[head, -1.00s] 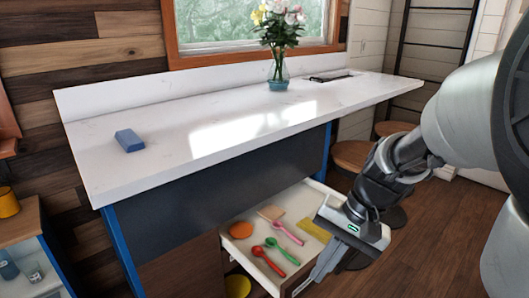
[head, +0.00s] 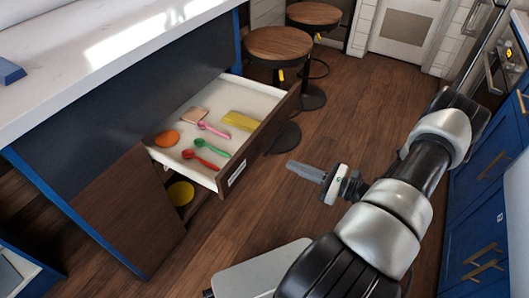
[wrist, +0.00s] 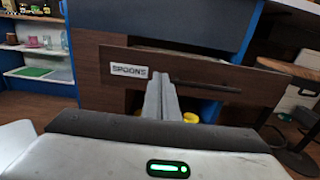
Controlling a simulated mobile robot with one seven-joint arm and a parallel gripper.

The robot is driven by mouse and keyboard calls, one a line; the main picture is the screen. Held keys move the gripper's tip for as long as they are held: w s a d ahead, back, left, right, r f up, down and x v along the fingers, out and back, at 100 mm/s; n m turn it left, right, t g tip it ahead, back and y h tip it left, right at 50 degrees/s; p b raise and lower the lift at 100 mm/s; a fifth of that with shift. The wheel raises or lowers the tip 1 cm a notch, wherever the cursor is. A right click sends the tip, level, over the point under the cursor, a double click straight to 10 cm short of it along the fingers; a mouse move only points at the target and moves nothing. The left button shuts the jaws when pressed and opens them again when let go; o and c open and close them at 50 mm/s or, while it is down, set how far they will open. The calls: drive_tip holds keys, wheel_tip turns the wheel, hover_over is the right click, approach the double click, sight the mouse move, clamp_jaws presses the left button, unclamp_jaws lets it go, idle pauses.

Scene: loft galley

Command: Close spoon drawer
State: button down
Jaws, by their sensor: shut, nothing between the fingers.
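The spoon drawer (head: 262,140) is pulled out of the island, with a dark wooden front and a white inside. A red spoon (head: 200,159), a green spoon (head: 207,145) and a pink spoon (head: 213,129) lie in it. In the wrist view a label reading SPOONS (wrist: 129,71) is on the drawer front, left of a dark bar handle (wrist: 208,86). My gripper (head: 292,166) is shut and empty, apart from the drawer front and to its right in the head view. In the wrist view its fingers (wrist: 160,92) point at the front between label and handle.
An orange disc (head: 167,139), a tan block (head: 195,115) and a yellow block (head: 240,120) also lie in the drawer. A yellow bowl (head: 181,193) is below it. Stools (head: 277,46) stand behind. The wooden floor (head: 335,105) right of the drawer is clear.

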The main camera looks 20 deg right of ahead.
sight(250, 147)
drive_tip(key=b+x, duration=0.2)
drive_tip(key=x, duration=1.2)
drive_tip(key=shift+s, duration=0.1)
